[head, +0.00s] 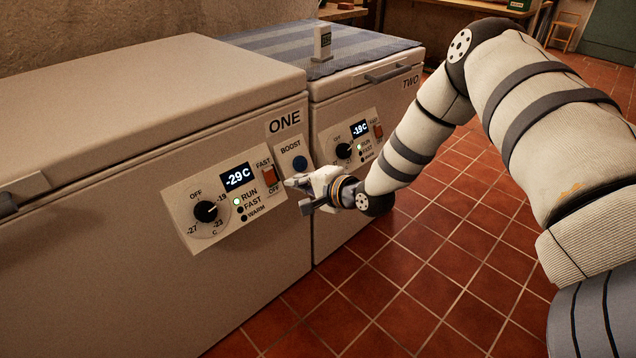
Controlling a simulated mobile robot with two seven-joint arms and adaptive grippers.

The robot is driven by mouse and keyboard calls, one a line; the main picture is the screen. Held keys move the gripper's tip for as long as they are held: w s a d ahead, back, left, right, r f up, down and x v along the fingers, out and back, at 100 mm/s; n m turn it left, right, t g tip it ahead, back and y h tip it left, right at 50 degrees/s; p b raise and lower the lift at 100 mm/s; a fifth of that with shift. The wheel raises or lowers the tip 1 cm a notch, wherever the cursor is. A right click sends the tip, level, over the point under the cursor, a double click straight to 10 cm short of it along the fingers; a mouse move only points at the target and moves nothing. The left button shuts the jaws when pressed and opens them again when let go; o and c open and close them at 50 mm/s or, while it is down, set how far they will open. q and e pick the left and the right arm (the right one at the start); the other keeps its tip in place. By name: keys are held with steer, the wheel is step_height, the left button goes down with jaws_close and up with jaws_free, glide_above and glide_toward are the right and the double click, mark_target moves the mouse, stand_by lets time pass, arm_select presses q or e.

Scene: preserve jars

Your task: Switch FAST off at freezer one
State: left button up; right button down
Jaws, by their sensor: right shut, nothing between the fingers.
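Freezer one (100,270) is the white chest at the left, labelled ONE. Its panel (228,232) shows a display (237,177) reading -29 C and a black dial (206,211). The orange-red FAST switch (268,175) sits at the panel's upper right, with OFF printed below it. The RUN lamp (237,202) is lit; the FAST lamp (241,210) looks dark. My right gripper (299,194) is shut and empty, just right of and slightly below the FAST switch. Whether it touches the freezer front is unclear. My left gripper is out of view.
A blue BOOST button (299,163) sits just above my right gripper. Freezer two (337,215) stands beside freezer one, with a similar panel reading -19 C. A striped cloth (275,42) and a small upright device (322,43) are on its lid. Tiled floor (440,250) is open in front.

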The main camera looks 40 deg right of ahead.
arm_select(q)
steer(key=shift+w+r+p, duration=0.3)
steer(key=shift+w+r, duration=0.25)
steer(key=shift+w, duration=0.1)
arm_select(e)
steer(key=v, duration=0.4)
steer(key=shift+s, duration=0.2)
steer(key=s+a+f+n+g+p, duration=0.1)
steer(key=s+a+f+n+g, duration=0.45)
steer(key=s, duration=0.55)
steer(key=s+a+f+n+g, duration=0.3)
steer(key=s+a+f, duration=0.45)
steer(key=s, duration=0.25)
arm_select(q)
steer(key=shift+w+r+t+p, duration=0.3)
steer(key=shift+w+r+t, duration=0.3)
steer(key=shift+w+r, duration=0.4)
arm_select(e)
steer(key=s+n+g+h, duration=0.1)
steer(key=s+n+g, duration=0.6)
steer(key=s, duration=1.6)
steer(key=shift+s+f+n, duration=0.35)
steer(key=shift+s+n, duration=0.05)
steer(key=shift+n, duration=0.15)
